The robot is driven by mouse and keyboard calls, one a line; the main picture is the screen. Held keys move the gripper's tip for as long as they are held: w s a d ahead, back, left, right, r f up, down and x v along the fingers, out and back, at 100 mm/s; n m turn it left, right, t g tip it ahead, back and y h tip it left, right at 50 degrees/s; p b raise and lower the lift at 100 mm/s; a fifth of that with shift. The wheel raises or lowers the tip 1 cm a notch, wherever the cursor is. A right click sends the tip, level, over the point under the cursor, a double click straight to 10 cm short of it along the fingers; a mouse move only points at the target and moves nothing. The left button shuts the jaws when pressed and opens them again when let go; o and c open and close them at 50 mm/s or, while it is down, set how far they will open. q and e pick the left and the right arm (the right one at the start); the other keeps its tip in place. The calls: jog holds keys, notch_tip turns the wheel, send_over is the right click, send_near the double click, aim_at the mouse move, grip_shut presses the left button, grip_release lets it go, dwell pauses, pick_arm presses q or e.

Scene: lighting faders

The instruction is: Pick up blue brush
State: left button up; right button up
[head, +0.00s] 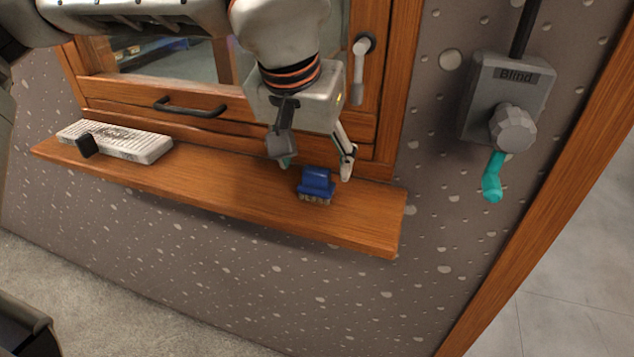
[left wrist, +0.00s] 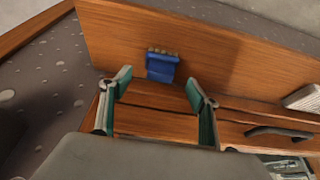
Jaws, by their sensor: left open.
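The blue brush (head: 316,184) lies on the wooden sill (head: 230,190) under the window, its pale bristles towards the sill's front edge. In the left wrist view the brush (left wrist: 162,67) lies beyond the fingertips, roughly centred between them. My left gripper (head: 314,168) is open and empty, just above and behind the brush, its fingers to either side. In the left wrist view the left gripper (left wrist: 158,86) has its two fingers well apart. I cannot tell whether a finger touches the brush. My right gripper is not in view.
A white slotted bar with a black knob (head: 118,142) lies at the sill's left. A black handle (head: 190,106) and a window latch (head: 360,68) are on the wooden window. A grey box marked Blind (head: 507,90) with a teal lever hangs on the right wall.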

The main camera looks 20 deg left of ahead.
aim_at(315, 172)
pick_arm(q)
jog(key=x, duration=0.4)
jog(key=shift+s, duration=0.2)
jog(key=shift+w+f, duration=0.2)
jog(key=shift+f, duration=0.2)
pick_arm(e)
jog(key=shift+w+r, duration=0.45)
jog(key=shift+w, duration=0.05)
pick_arm(q)
jog(key=c, duration=1.2)
jog(key=shift+r, duration=0.1)
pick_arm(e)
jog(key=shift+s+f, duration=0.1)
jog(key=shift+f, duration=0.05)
